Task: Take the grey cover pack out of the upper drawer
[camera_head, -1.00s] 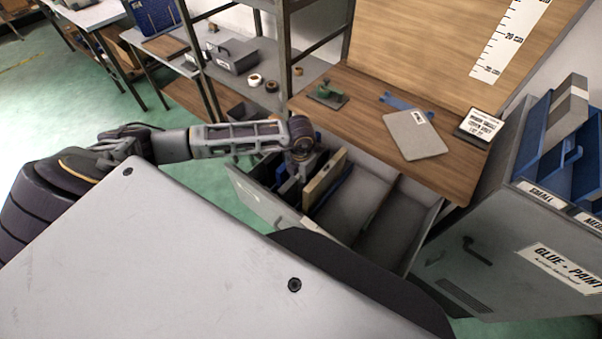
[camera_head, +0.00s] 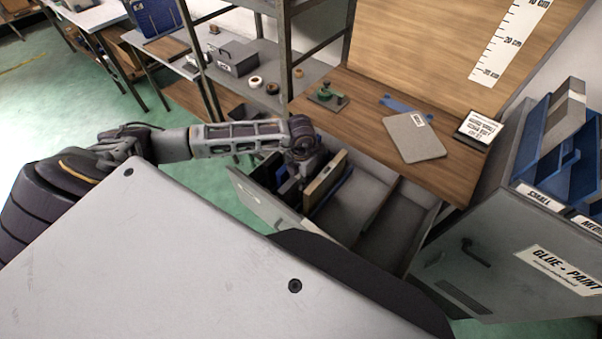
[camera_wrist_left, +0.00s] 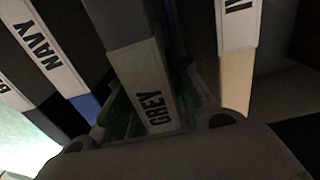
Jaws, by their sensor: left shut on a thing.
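The grey cover pack (camera_wrist_left: 150,85), with a label reading GREY, stands among other packs in the left wrist view. My left gripper (camera_wrist_left: 158,128) is shut on its labelled end. In the head view my left gripper (camera_head: 297,178) reaches down into the open upper drawer (camera_head: 408,238) at its left part, and its wrist hides most of the grey pack there. A pack labelled NAVY (camera_wrist_left: 45,50) is to the left of the grey one. A cream pack with a partly cut-off label (camera_wrist_left: 237,50) is to the right. My right gripper is not in view.
The cream pack (camera_head: 326,178) stands close beside my gripper in the drawer; the right compartments look empty. The wooden worktop (camera_head: 365,125) above holds a grey flat panel (camera_head: 414,137) and a green tool (camera_head: 327,94). A grey cabinet (camera_head: 500,245) stands at the right.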

